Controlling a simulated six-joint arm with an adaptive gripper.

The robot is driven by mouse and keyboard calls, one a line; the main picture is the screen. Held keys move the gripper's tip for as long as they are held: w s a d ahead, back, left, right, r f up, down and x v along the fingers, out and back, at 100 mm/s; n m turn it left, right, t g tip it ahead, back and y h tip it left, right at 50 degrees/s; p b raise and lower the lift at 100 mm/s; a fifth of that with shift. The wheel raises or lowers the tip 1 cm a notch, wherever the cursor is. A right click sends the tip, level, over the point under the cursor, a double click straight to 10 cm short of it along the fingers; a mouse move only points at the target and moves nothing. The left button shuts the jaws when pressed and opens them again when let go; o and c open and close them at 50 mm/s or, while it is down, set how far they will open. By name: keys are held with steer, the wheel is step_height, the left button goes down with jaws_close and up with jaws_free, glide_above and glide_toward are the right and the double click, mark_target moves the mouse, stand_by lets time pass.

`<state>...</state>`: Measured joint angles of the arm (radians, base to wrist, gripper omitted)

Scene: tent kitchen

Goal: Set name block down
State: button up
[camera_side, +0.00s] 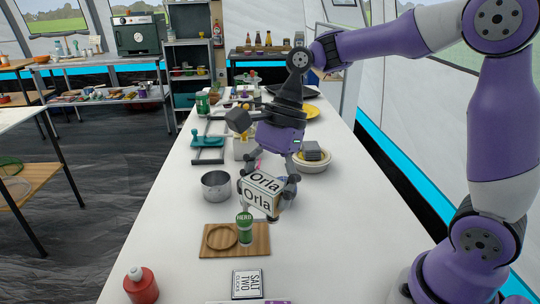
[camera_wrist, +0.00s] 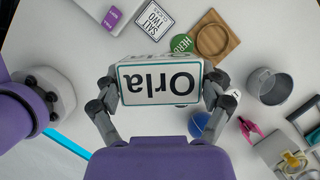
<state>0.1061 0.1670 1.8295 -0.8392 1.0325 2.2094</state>
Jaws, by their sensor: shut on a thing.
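The name block (camera_side: 260,194) is a white block with a dark green edge and "Orla" in black on its faces. My gripper (camera_side: 265,192) is shut on it, with one finger on each end. In the wrist view the block (camera_wrist: 160,84) sits level between the two fingers of my gripper (camera_wrist: 160,92), its lettering upside down. In the side view it appears behind and above the green herb tin (camera_side: 244,230). I cannot tell whether its underside touches the table (camera_side: 170,270).
A metal pot (camera_side: 216,186) stands left, a red bottle (camera_side: 141,285) front left. A "Salt two clicks" card (camera_side: 247,284) lies in front. A bowl (camera_side: 311,162) stands behind. The table's front right is clear.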

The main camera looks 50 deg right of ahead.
steer(key=s+d+f+n+g, duration=0.1)
steer(key=s+d+f+n, duration=0.15)
steer(key=d, duration=0.45)
steer(key=n+g+h, duration=0.1)
steer(key=n+g, duration=0.1)
steer(key=n, duration=0.4)
glide_above(374, 222)
steer(key=w+d, duration=0.1)
step_height(374, 222, down, 8)
steer(key=shift+r, duration=0.2)
steer(key=shift+f, duration=2)
steer(key=shift+f, duration=0.1)
steer(key=o, duration=0.9)
steer(key=shift+o, duration=0.2)
